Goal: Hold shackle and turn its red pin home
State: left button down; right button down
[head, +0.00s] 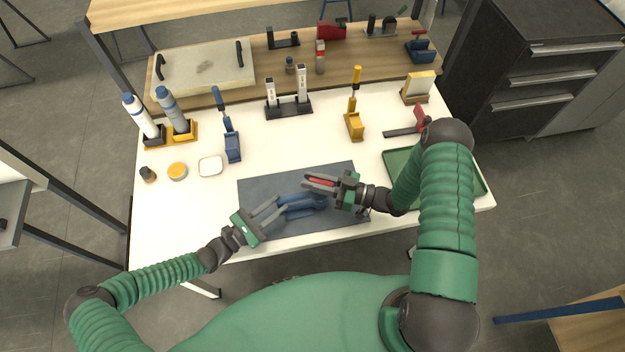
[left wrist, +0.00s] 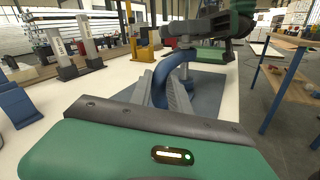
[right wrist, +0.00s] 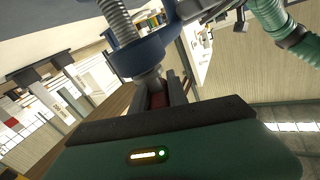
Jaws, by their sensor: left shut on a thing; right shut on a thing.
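The blue shackle (head: 303,199) is held over the dark mat (head: 262,184). My left gripper (head: 280,210) is shut on the shackle's curved bow (left wrist: 176,70), which stands between its fingers in the left wrist view. My right gripper (head: 322,183) is shut on the red head (right wrist: 158,98) of the pin at the shackle's open end. In the right wrist view the pin's silver threaded shank (right wrist: 119,18) passes through a blue shackle ear (right wrist: 138,52). The red head is mostly hidden between the fingers. I cannot tell how far the thread is seated in the other ear.
A green tray (head: 392,160) lies right of the mat, partly under my right arm. A blue clamp (head: 232,146), a yellow clamp (head: 354,124) and a black stand (head: 289,108) stand behind. The left front tabletop is clear.

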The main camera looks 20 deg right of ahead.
jog(key=shift+m+t, duration=0.3)
jog(key=shift+t, duration=0.1)
jog(key=m+t+h, duration=0.3)
jog(key=shift+w, duration=0.15)
jog(key=m+t+h, duration=0.1)
jog(key=h, duration=0.1)
jog(key=m+t+h, duration=0.1)
jog(key=m+h, duration=0.1)
jog(key=h, duration=0.1)
jog(key=d+m+t+h, duration=0.1)
jog(key=m+t+h, duration=0.1)
jog(key=h, duration=0.1)
jog(key=shift+w, duration=0.3)
jog(key=m+h, duration=0.1)
jog(key=h, duration=0.1)
jog(key=m+h, duration=0.2)
jog(key=shift+d, duration=0.3)
jog(key=m+h, duration=0.2)
jog(key=h, duration=0.1)
jog(key=m+h, duration=0.1)
jog(key=h, duration=0.1)
jog(key=shift+d, duration=0.35)
jog(key=shift+d+m+g+h, duration=0.1)
jog(key=shift+m+g+h, duration=0.3)
jog(key=shift+m+h, duration=0.25)
jog(key=shift+d+h, duration=0.1)
jog(key=shift+h, duration=0.15)
jog(key=c, duration=1.3)
grip_release()
